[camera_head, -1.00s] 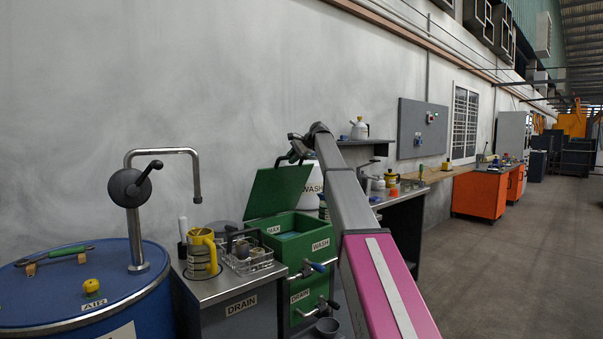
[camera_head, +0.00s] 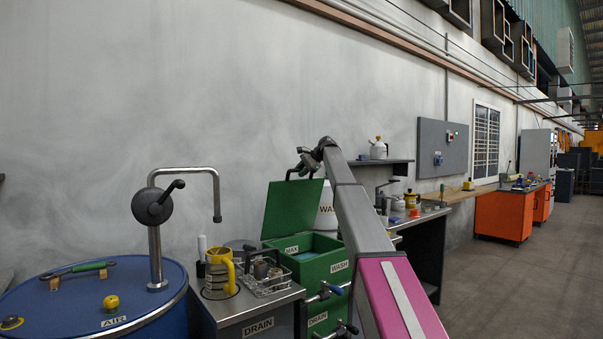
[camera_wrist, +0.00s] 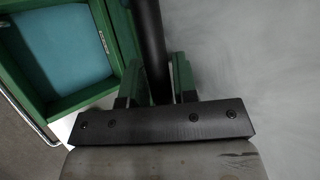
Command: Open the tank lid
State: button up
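The green tank (camera_head: 322,266) marked MAX and WASH stands left of my arm, with bluish liquid inside. Its green lid (camera_head: 290,208) is raised, standing steeply up at the back of the open top. My gripper (camera_head: 306,166) is at the lid's top edge, at its dark handle. In the wrist view the dark handle bar (camera_wrist: 151,40) runs between the two fingers of my gripper (camera_wrist: 160,88), which look closed on it. The tank's open top and liquid (camera_wrist: 66,42) show at the left there.
A blue drum (camera_head: 60,300) with a bent pipe stands at the left. A steel drain counter (camera_head: 225,310) holds a yellow mug (camera_head: 219,273) and a wire basket (camera_head: 265,282). A grey wall is close behind the lid. Orange cabinets (camera_head: 502,216) stand further right, beside open floor.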

jog(key=shift+o, duration=1.1)
jog(key=v, duration=1)
jog(key=shift+d+r, duration=0.25)
jog(key=shift+s, duration=0.1)
